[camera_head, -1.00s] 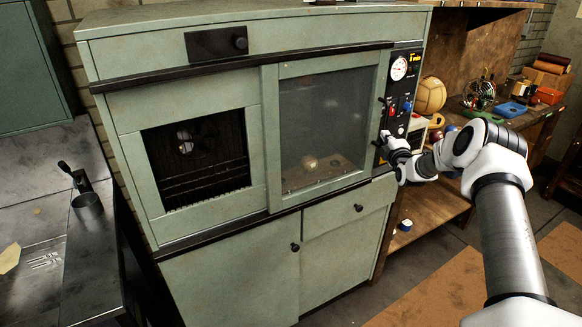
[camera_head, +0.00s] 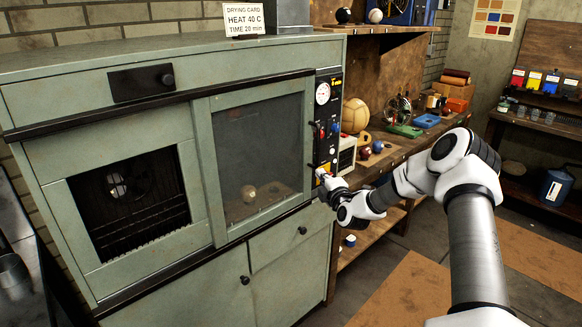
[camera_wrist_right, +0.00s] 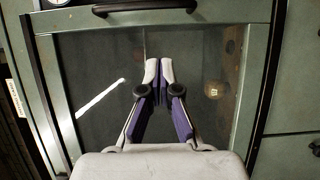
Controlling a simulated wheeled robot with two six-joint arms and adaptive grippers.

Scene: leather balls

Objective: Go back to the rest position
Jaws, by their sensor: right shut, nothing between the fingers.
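My right gripper (camera_head: 320,174) is shut and empty. In the head view it is by the lower right part of the drying cabinet (camera_head: 225,258), close to the control panel (camera_head: 327,122). In the right wrist view, the two fingers (camera_wrist_right: 159,72) meet in front of the cabinet's glass door (camera_wrist_right: 105,60); I cannot tell how near the glass they are. A pale ball (camera_head: 248,192) sits on a board behind the glass; it also shows in the right wrist view (camera_wrist_right: 214,88). My left gripper is out of view.
A drying card (camera_head: 245,18) stands on the cabinet. The floor by the tan mats (camera_head: 400,292) is clear.

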